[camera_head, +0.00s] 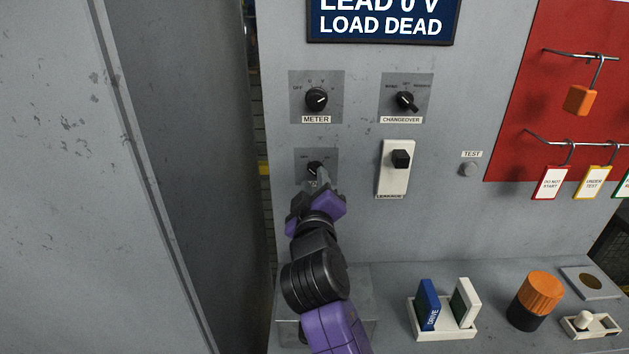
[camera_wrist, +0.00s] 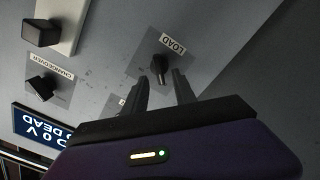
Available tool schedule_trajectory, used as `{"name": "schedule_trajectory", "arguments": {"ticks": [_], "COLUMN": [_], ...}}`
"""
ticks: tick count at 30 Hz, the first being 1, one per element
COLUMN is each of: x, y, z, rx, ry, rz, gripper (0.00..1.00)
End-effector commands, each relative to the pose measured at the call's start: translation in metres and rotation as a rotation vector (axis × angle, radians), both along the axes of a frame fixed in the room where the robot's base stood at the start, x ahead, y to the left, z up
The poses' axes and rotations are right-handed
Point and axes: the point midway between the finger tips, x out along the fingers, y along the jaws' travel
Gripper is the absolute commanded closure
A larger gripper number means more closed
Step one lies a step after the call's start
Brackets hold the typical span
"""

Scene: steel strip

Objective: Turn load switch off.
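The load switch is a black rotary knob (camera_head: 314,167) on a grey plate, low on the left of the panel. My gripper (camera_head: 321,180) is in front of it and hides the plate's lower part. In the wrist view the knob (camera_wrist: 160,64) sits beside its LOAD label (camera_wrist: 174,44). There my gripper's two dark fingers (camera_wrist: 160,82) stand apart, with the knob just beyond the gap between their tips. I cannot tell whether either finger touches it. The exact knob setting is too small to read.
Near it are the METER knob (camera_head: 316,98), the CHANGEOVER knob (camera_head: 405,101) and a black LEAKAGE switch (camera_head: 401,159) on a white plate. A blue sign (camera_head: 382,24) reads LOAD DEAD. A white holder (camera_head: 444,331) and an orange-topped cylinder (camera_head: 536,300) stand on the ledge below.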

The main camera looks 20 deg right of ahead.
Motion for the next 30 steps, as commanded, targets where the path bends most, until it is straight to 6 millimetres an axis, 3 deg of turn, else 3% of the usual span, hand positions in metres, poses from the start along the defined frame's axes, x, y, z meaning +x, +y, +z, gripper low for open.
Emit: {"name": "schedule_trajectory", "arguments": {"ticks": [6,11,26,30], "x": [-0.034,-0.048,-0.051,-0.049], "y": [0.012,0.016,0.017,0.025], "z": [-0.003,-0.001,-0.001,0.01], "rx": [-0.001,-0.001,0.002,0.021], "ry": [0.0,0.0,0.0,-0.049], "rz": [0.002,0.001,0.001,0.038], "gripper": [0.67,0.67,0.67,0.67]}}
